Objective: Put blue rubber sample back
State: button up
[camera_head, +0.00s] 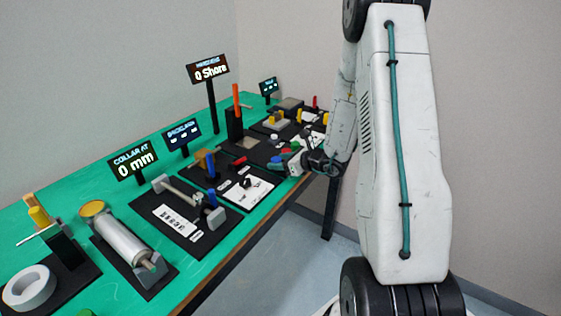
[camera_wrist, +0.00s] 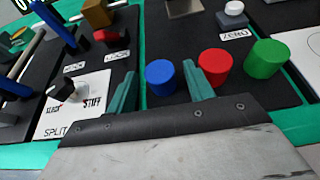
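The blue rubber sample (camera_wrist: 160,77) is a short upright cylinder on a black board in the wrist view. A red sample (camera_wrist: 215,66) and a larger green sample (camera_wrist: 266,58) stand to its right in a row. My gripper (camera_wrist: 159,70) is open, with a teal finger on each side of the blue sample in the picture. A gap shows between the blue sample and each finger. I cannot tell how far the fingertips reach along it. In the head view my gripper is low over the bench's right edge, and the samples there are small and partly hidden.
A display (camera_head: 208,70) reads "0 Shore" beside an orange-topped black post (camera_head: 235,121). A white knob (camera_wrist: 235,9) sits by a "ZERO" label. The white slack/stiff panel (camera_wrist: 75,108) lies left of my gripper. Several other fixtures crowd the green bench (camera_head: 205,268).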

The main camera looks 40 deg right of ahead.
jog(key=shift+s+r, duration=0.1)
jog(key=shift+r, duration=0.1)
jog(key=v, duration=1.1)
jog(key=s+a+r+n+g+y, duration=0.2)
jog(key=s+a+r+n+g, duration=0.1)
jog(key=a+r+n, duration=0.4)
jog(key=s+a+r+n+g+y, duration=0.1)
jog(key=s+a+r+n+g, duration=0.15)
jog(key=a+n, duration=0.45)
jog(key=s+a+r+n+g+y, duration=0.2)
jog(key=s+a+r+n+g, duration=0.2)
jog(key=a, duration=0.5)
jog(key=s+r+n+g+h, duration=0.1)
jog(key=s+r+n+h, duration=0.1)
jog(key=s+n+h, duration=0.2)
jog(key=s+r+n+g+h, duration=0.1)
jog(key=s+r+n+h, duration=0.2)
jog(key=s+n, duration=0.7)
jog(key=shift+s+r+h, duration=0.3)
jog(key=shift+s+h, duration=0.5)
jog(key=shift+h, duration=0.5)
